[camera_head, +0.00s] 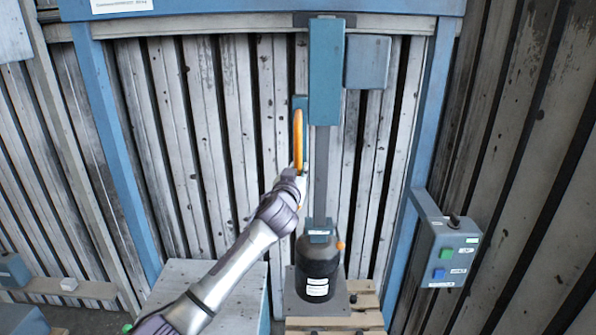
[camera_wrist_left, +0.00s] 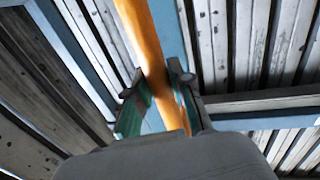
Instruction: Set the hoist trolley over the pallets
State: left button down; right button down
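The hoist trolley (camera_head: 326,70) is a tall teal housing under the blue overhead beam, with a grey-blue box (camera_head: 367,62) at its right. A long orange handle (camera_head: 298,135) hangs at its left side. My left gripper (camera_head: 300,172) is at the lower part of this handle. In the left wrist view, the fingers (camera_wrist_left: 160,105) lie close on both sides of the orange bar and appear closed on it. A grey column runs down from the trolley to a dark cylindrical housing (camera_head: 318,265), which stands on a wooden pallet (camera_head: 360,318). My right gripper is out of view.
A control box (camera_head: 440,255) with green and blue buttons is on the right blue post. A grey cabinet (camera_head: 190,275) stands left of the pallet, under my left arm. Corrugated wall panels close off the back. Blue posts stand at both sides.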

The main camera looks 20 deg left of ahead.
pick_arm(q)
jog(key=w+d+b, duration=0.2)
jog(key=d+b, duration=0.4)
jog(key=d, duration=0.3)
jog(key=shift+w+d, duration=0.2)
jog(key=shift+w, duration=0.1)
jog(key=c, duration=1.4)
grip_release()
jog(key=o, duration=0.4)
jog(key=shift+d, duration=0.35)
jog(key=s, duration=1.2)
jog(key=shift+d, duration=0.35)
